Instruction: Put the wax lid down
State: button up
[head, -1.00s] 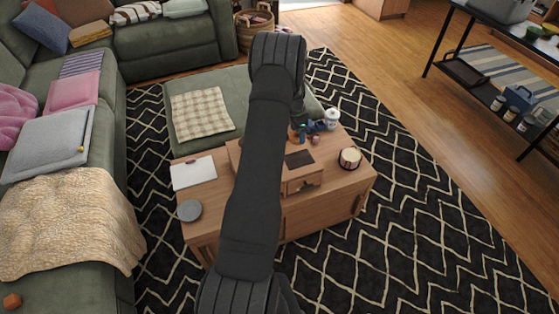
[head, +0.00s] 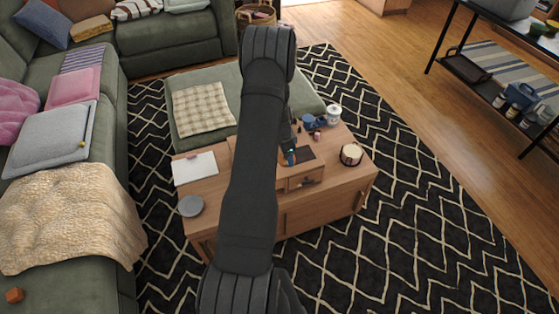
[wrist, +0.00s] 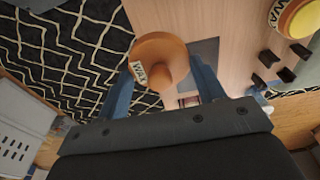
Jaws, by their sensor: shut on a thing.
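The wax lid (wrist: 155,57) is a round orange-brown disc with a knob and a "WAX" label. In the wrist view it sits between the blue fingers of my gripper (wrist: 163,84), which is shut on it. In the head view my gripper (head: 289,156) is over the wooden table (head: 335,182), near a dark rectangular patch (head: 305,154); the lid is too small and covered to make out there. A pale open jar (head: 351,154) stands to the right on the table. In the wrist view this jar (wrist: 299,17) shows a "WAX" label and yellow contents.
A blue mug (head: 310,122), a white jar (head: 333,114) and a small pink item (head: 317,136) stand at the table's back. A white pad (head: 195,168) and grey disc (head: 191,206) lie at left. Bare wood shows around the open jar.

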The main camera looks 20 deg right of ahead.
jog(key=w+a+f, duration=0.1)
jog(key=w+f, duration=0.1)
jog(key=shift+w+a, duration=0.35)
jog(key=shift+a, duration=0.05)
jog(key=shift+f, duration=2)
jog(key=shift+f, duration=0.15)
jog(key=o, duration=0.9)
jog(key=shift+o, duration=0.2)
notch_tip(320, 180, up, 12)
jog(key=a, duration=0.1)
jog(key=shift+a, duration=0.25)
